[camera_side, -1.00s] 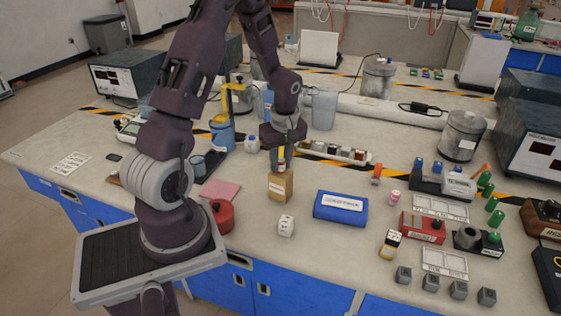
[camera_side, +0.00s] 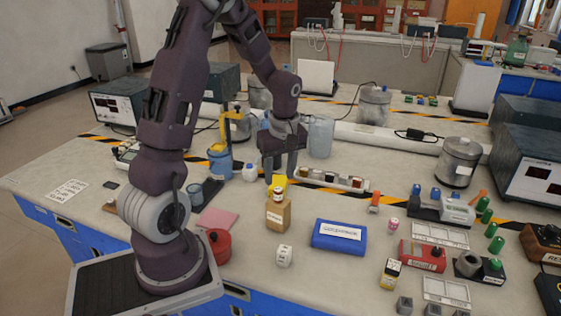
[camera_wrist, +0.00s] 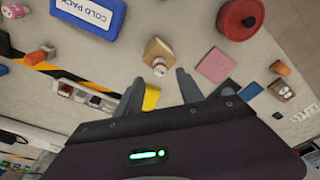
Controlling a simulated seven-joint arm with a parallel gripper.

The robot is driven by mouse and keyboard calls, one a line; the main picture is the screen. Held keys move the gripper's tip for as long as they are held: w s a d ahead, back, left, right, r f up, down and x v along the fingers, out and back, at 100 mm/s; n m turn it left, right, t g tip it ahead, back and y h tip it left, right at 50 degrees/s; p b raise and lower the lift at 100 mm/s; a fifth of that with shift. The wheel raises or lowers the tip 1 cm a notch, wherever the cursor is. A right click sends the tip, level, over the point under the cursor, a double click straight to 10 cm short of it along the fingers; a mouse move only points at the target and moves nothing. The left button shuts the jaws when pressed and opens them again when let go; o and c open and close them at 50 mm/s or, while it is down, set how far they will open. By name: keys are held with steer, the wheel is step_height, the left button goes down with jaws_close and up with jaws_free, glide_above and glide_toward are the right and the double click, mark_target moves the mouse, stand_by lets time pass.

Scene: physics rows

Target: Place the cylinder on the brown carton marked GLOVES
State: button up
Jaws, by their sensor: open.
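The brown carton (camera_side: 283,214) stands on the bench with a pale label on its front, too small to read. A small white-and-brown cylinder (camera_side: 277,194) stands upright on the carton's top. In the wrist view the carton (camera_wrist: 157,47) shows with the cylinder (camera_wrist: 159,69) at its edge nearest the gripper. My gripper (camera_side: 280,175) is open and empty, above and behind the carton in the side view, apart from the cylinder. Its two fingers (camera_wrist: 160,88) show spread in the wrist view.

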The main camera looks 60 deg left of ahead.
steer(key=s+d+r+m+t, duration=0.2)
steer(key=d+r+m, duration=0.3)
steer(key=d+r, duration=0.55)
steer(key=s+d+r+m+t+h, duration=0.1)
steer(key=s+d+r+m+t, duration=0.2)
steer(key=s+d+m, duration=0.8)
step_height(320, 180, up, 3)
steer(key=shift+s+d+f+m+t+h, duration=0.15)
steer(key=shift+s+d+m+t+h, duration=0.2)
steer(key=shift+s+m, duration=0.6)
